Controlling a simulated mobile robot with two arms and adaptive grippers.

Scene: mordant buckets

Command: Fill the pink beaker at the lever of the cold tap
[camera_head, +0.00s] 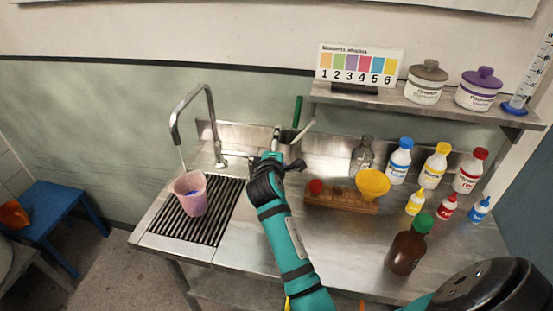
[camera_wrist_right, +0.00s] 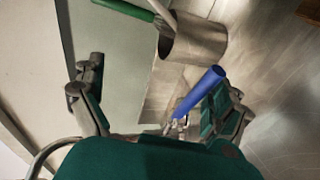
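The pink beaker (camera_head: 189,199) stands upright on the black slatted drain (camera_head: 222,214), under the tap spout (camera_head: 190,103). A thin stream of water (camera_head: 182,158) falls from the spout into it, and something blue shows inside; the fill level is hard to tell. My right gripper (camera_head: 282,152) is at the back of the counter, right of the tap. In the right wrist view my right gripper (camera_wrist_right: 155,108) is open, and the blue lever (camera_wrist_right: 200,92) lies between its fingers, nearer the right finger. Contact is unclear. The gripper hides the lever in the head view. My left gripper is out of view.
A metal cup (camera_wrist_right: 193,42) with a green-handled tool stands just beyond the lever. A wooden block (camera_head: 340,201) with a yellow funnel (camera_head: 372,184) is right of my arm. Bottles, including a brown one (camera_head: 407,250), crowd the right side. A shelf (camera_head: 420,104) hangs above.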

